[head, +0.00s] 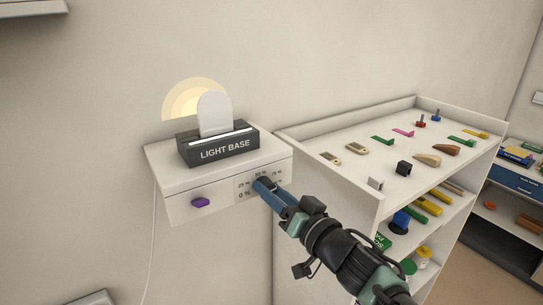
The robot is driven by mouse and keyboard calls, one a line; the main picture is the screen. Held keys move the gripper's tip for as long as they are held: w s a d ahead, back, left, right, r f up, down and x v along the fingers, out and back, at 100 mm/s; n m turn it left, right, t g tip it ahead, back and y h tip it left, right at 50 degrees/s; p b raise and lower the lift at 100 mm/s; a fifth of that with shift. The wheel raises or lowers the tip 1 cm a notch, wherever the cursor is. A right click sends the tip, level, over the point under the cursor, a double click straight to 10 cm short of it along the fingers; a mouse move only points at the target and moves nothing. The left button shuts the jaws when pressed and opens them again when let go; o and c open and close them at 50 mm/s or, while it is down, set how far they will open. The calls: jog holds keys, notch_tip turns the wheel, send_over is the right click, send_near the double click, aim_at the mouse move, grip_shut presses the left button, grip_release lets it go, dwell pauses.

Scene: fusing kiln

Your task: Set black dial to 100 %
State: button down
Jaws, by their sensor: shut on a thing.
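The white control box (178,211) is fixed on the wall. Its front has a percent scale (243,188) on the right, with marks for 0, 25, 50 and 75 % showing. The 100 % mark is hidden behind my gripper. My gripper (264,186) reaches in from the lower right, with its blue fingers at the middle of this scale. It is shut on the black dial, which the fingers cover almost wholly. I cannot tell which mark the dial points to.
A purple knob (201,203) sits on the box front, left of the scale. A dark light base (224,149) with an upright pale panel (214,113) stands on top, glowing. A white shelf unit (300,147) with many small tools stands close on the right, beside my arm.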

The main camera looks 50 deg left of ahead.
jog(key=shift+f+m+p, duration=0.15)
jog(key=shift+m+p, duration=0.25)
jog(key=shift+m, duration=3.5)
jog(key=shift+t, duration=0.3)
jog(key=shift+c, duration=2.1)
grip_release()
jog(key=shift+d, duration=0.15)
